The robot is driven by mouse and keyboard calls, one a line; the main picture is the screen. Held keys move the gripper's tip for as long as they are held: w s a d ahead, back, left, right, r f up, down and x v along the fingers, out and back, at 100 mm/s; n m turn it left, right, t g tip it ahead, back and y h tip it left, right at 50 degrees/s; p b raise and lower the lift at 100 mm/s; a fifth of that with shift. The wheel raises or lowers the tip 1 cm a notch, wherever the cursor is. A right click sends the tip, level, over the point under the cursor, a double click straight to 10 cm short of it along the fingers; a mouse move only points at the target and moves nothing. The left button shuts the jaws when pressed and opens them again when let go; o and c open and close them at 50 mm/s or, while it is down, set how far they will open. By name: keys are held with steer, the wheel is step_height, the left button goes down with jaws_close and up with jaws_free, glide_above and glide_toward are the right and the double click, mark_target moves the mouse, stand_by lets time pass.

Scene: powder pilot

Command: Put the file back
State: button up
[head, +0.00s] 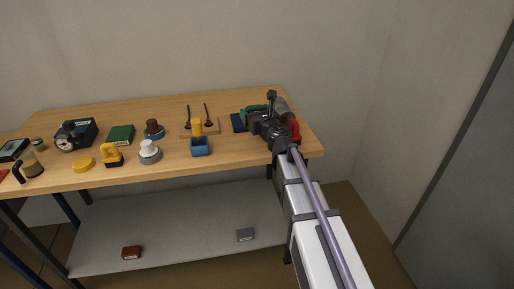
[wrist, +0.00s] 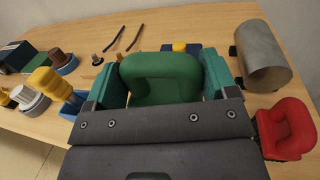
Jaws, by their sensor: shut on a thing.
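My gripper (wrist: 163,82) has its two teal finger pads on either side of a green arched handle (wrist: 160,72) and is shut on it. The handle's lower part is hidden behind the dark gripper body. In the head view my gripper (head: 268,117) is over the right end of the wooden table, with a little green (head: 253,109) showing beside it. I cannot tell for certain which thing is the file. A yellow handle (head: 196,127) stands upright in a blue block (head: 200,147), left of my gripper; it also shows in the wrist view (wrist: 45,82).
A grey cylinder (wrist: 262,65) and a red handle (wrist: 285,130) are close on the right. A wooden board (head: 186,131) with two thin dark upright rods is to the left. A dark blue pad (head: 239,122) lies near my gripper. Several other items fill the table's left half.

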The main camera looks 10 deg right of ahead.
step_height(320, 180, down, 9)
steer(key=b, duration=0.7)
steer(key=shift+f+b, duration=0.15)
steer(key=shift+b, duration=0.25)
steer(key=shift+r, duration=0.3)
steer(key=shift+f, duration=0.25)
steer(key=o, duration=0.9)
steer(key=shift+r, duration=0.2)
steer(key=v, duration=1.2)
steer(key=s+a+f+n+g+y, duration=0.2)
steer(key=s+a+f+n+g, duration=0.3)
steer(key=n, duration=0.6)
steer(key=s+a+f+n+g+y, duration=0.1)
steer(key=s+a+f+n+g, duration=0.4)
steer(key=n, duration=0.6)
steer(key=s+d+f+n+g+h, duration=0.6)
steer(key=s+d+f+n+g, duration=0.1)
steer(key=s+n, duration=0.3)
steer(key=shift+s+n+h+p, duration=0.2)
steer(key=shift+n+h+p, duration=0.15)
steer(key=shift+n, duration=0.45)
